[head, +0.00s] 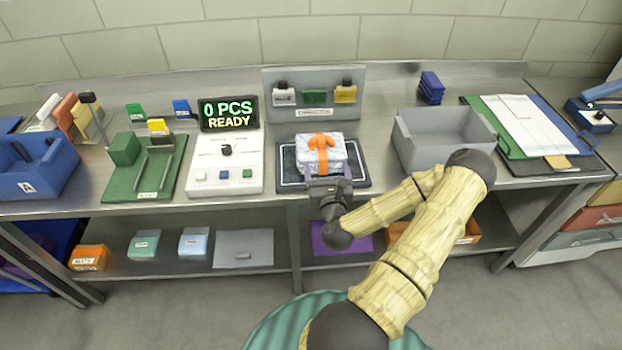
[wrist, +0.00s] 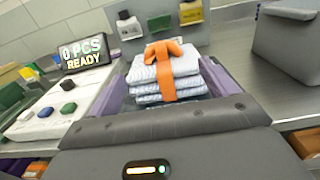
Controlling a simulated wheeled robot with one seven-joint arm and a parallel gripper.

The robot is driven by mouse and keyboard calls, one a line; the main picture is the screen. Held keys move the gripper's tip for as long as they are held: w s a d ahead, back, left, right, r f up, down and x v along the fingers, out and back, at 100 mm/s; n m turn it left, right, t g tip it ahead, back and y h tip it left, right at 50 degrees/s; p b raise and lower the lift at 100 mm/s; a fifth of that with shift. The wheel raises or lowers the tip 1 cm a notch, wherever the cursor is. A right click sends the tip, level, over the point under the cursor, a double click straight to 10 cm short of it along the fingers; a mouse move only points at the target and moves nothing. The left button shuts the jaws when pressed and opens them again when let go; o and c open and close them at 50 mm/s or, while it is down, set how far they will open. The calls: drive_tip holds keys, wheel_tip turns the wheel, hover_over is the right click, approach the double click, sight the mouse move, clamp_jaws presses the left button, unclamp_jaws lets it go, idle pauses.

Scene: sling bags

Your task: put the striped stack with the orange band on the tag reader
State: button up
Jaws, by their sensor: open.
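The striped stack (head: 318,150) is white and grey-blue folded cloth with an orange band (wrist: 163,72) tied around it. It appears to rest on a dark flat pad with a pale outline (head: 362,182), which looks like the tag reader, at the middle of the bench. My gripper (head: 326,172) is open at the stack's near side. In the wrist view its purple fingers stand left and right of the stack, and I cannot tell if they touch it. The stack's lower near edge is partly hidden by the gripper.
A display (head: 229,113) reads "0 PCS READY" above a white button panel (head: 226,172) left of the pad. A grey bin (head: 405,150) stands to the right. A grey rack (head: 270,80) with several small blocks stands behind. A green stand (head: 118,188) is farther left.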

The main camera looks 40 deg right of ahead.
drive_tip(key=shift+a, duration=0.1)
drive_tip(key=w+a+f+n+g+y, duration=0.25)
drive_tip(key=a+n+y, duration=0.25)
drive_tip(key=a+n, duration=0.5)
drive_tip(key=w+a+f+n+g+y, duration=0.1)
drive_tip(key=a+n+g+y, duration=0.35)
drive_tip(key=n, duration=0.85)
drive_tip(key=s+a+r+n+g, duration=0.5)
drive_tip(key=s+a+r+n, duration=0.7)
drive_tip(key=n, duration=0.7)
drive_tip(key=shift+s+a+r+g, duration=0.4)
drive_tip(key=shift+s+r, duration=0.1)
drive_tip(key=shift+s, duration=0.2)
